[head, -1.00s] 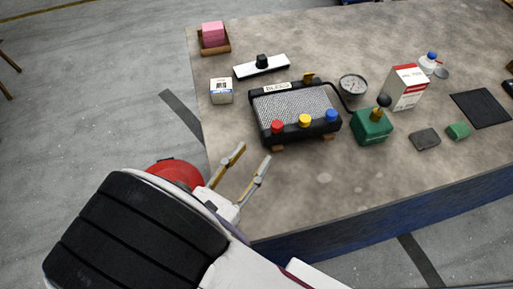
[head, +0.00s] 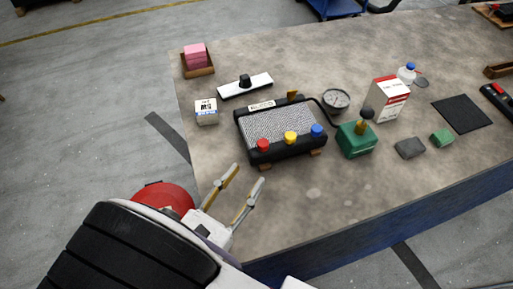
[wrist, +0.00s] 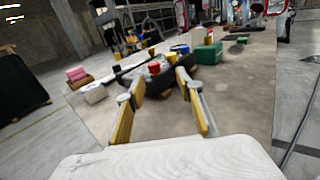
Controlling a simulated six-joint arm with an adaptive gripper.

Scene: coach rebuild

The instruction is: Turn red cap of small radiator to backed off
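The small radiator (head: 278,129) is a black-framed block with a grey mesh face, lying on the table. Along its near edge stand a red cap (head: 263,145), a yellow cap (head: 290,138) and a blue cap (head: 317,130). The red cap is at the left end. My gripper (head: 249,173) is open and empty, in front of the radiator's near left corner and apart from it. In the wrist view the red cap (wrist: 154,68) shows beyond and between my open fingers (wrist: 152,85). The cap's turn position is too small to read.
A green box with a dark knob (head: 357,141) and a gauge (head: 336,99) stand right of the radiator. A white bar with a black knob (head: 245,87) lies behind it, a small white box (head: 206,111) to its left. The table front (head: 330,202) is clear.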

